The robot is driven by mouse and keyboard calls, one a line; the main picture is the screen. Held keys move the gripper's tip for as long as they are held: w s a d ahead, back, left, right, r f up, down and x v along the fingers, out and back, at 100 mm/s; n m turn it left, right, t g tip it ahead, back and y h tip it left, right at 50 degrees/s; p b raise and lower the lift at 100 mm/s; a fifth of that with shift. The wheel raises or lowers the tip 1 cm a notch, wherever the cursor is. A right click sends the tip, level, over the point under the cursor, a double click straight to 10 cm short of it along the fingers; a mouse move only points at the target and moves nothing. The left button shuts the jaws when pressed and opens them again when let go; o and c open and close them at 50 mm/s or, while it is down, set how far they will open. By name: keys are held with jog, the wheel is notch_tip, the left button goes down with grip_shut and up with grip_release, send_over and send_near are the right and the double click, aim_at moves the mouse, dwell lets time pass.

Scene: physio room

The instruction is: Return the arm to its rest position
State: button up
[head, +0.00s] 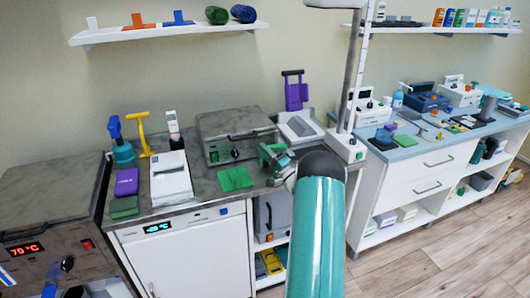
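My arm (316,235) reaches forward from the bottom of the head view, its teal link pointing at the counter. Beyond its dark joint, my gripper (273,158) shows small and partly hidden, near the front right part of the grey counter (205,200). It appears just right of a steel box with a green switch (232,135). I cannot tell whether its fingers are open or shut, or whether they hold anything. A green cloth-like piece (235,179) lies on the counter to the left of the gripper.
A white device (170,180), a purple box (127,182) and a green box (124,207) stand on the counter's left. A white pole (353,80) rises behind my arm. A white drawer unit (420,180) stands right. Wooden floor (440,255) is clear at lower right.

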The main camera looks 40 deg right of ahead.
dwell(0.5)
jog(key=w+a+r+n+g+y, duration=0.25)
jog(key=a+r+y, duration=0.25)
jog(key=a, duration=0.6)
jog(key=w+a+r+n+g+y, duration=0.1)
jog(key=a+r+n+g+y, duration=0.35)
jog(key=a, duration=0.55)
jog(key=s+a+r+n+g+y, duration=0.15)
jog(key=s+a+g, duration=0.25)
jog(key=a, duration=0.5)
jog(key=s+a+r+n+g, duration=0.2)
jog(key=s+a+g, duration=0.1)
jog(key=a, duration=0.5)
jog(key=s+a+n+g+h, duration=0.3)
jog(key=s+a+g+h, duration=0.2)
jog(key=s+a, duration=0.7)
jog(key=s+d+n+t+h, duration=0.1)
jog(key=s+h, duration=0.5)
jog(key=s, duration=1)
jog(key=shift+d+f+n+t+h, duration=0.15)
jog(key=shift+d+n+t+h, duration=0.35)
jog(key=shift+d, duration=0.65)
